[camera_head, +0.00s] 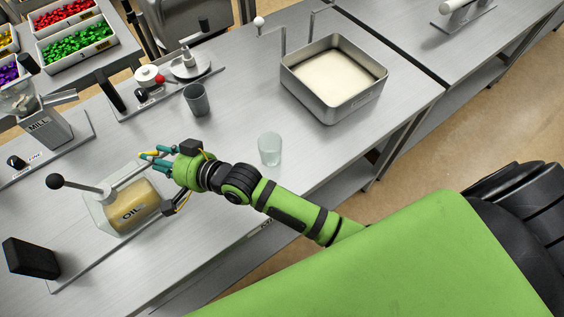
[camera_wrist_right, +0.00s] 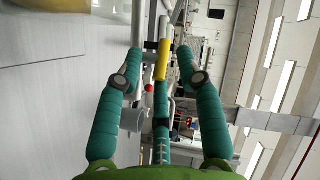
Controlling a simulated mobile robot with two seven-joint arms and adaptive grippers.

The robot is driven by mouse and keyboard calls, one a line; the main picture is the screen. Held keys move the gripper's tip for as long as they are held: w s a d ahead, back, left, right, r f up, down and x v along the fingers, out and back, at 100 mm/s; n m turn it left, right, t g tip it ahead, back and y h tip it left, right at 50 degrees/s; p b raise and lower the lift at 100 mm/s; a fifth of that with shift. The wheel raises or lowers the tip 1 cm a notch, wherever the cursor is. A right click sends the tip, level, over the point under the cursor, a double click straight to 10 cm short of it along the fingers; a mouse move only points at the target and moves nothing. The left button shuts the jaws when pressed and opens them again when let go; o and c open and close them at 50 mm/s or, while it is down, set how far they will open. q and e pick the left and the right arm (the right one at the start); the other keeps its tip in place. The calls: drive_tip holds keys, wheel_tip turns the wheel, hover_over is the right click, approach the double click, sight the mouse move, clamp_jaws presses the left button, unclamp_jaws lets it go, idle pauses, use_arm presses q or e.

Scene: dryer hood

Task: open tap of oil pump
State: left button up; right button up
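The oil pump (camera_head: 128,208) is a clear container of amber liquid labelled OIL, with a lever ending in a black ball (camera_head: 56,181). A metal pipe extends from it towards my right gripper. My right gripper (camera_head: 153,160) is beside the pipe's outer end, with its teal fingers pointing left. A yellow bar (camera_wrist_right: 163,60), apparently the tap handle, lies between the spread fingers in the right wrist view. The right gripper (camera_wrist_right: 155,68) is open there; I cannot tell whether a finger touches the bar. My left gripper is not in view.
A clear glass (camera_head: 270,148) stands near my right forearm, and a grey cup (camera_head: 197,99) stands behind the gripper. A metal basin (camera_head: 334,82) is farther right. The mill (camera_head: 44,128) is at left, and a black block (camera_head: 31,258) is at lower left.

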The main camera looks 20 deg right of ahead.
drive_tip(key=s+d+r+m+t+h+b, duration=0.1)
drive_tip(key=s+d+m+t+h+b, duration=0.1)
drive_tip(key=s+d, duration=0.3)
drive_tip(key=s+d+f+n+g+h, duration=0.2)
drive_tip(key=s+d+f, duration=0.1)
drive_tip(key=d+f, duration=0.1)
drive_tip(key=s+d+f+n+g+h, duration=0.1)
drive_tip(key=s+d+f+g+h, duration=0.1)
drive_tip(key=d, duration=0.5)
drive_tip(key=s+d+f+n+g+h, duration=0.2)
drive_tip(key=s+d+f+g, duration=0.1)
drive_tip(key=s+d+f, duration=0.2)
drive_tip(key=shift+s+d+f+n+h, duration=0.3)
drive_tip(key=shift+s+d+f, duration=0.1)
drive_tip(key=shift+s+d, duration=0.25)
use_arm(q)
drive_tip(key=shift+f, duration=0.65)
use_arm(e)
drive_tip(key=shift+s+d+f+g, duration=0.15)
drive_tip(key=shift+s+f+g, duration=0.05)
drive_tip(key=shift+s+g, duration=0.1)
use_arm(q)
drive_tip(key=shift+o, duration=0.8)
